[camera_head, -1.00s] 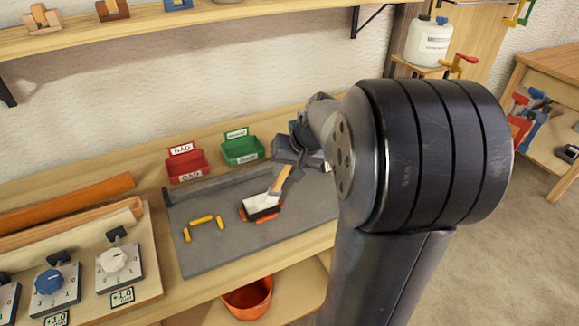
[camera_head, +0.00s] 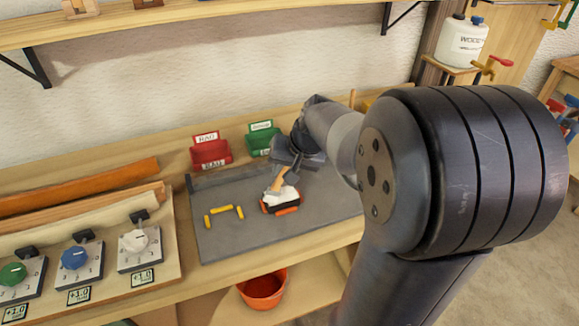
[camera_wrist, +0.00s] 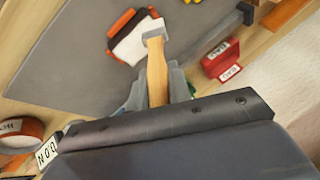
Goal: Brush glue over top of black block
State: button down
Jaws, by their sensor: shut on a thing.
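The black block (camera_head: 284,208) lies on the grey mat (camera_head: 230,240), with orange pieces at its ends. Its top looks largely white, and it also shows in the wrist view (camera_wrist: 128,42). My gripper (camera_head: 292,174) is shut on the wooden handle of a brush (camera_head: 277,181). In the wrist view the handle (camera_wrist: 156,72) runs from between the fingers (camera_wrist: 172,85) to a pale head at the block's edge. The brush is tilted, its head over or on the white top; contact cannot be told. The bristles are hard to tell from the white.
Yellow pieces (camera_head: 223,209) lie on the mat left of the block. A red bin (camera_head: 211,153) and a green bin (camera_head: 262,139) stand behind. Dials (camera_head: 75,258) are at left. An orange bucket (camera_head: 262,288) is below. A white jug (camera_head: 463,43) stands at upper right.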

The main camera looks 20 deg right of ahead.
jog(key=d+b, duration=0.1)
jog(key=d, duration=0.6)
jog(key=shift+d, duration=0.35)
dwell(0.4)
jog(key=shift+r+p, duration=2.35)
jog(key=shift+r, duration=0.65)
notch_tip(320, 180, up, 3)
jog(key=shift+p, duration=1.1)
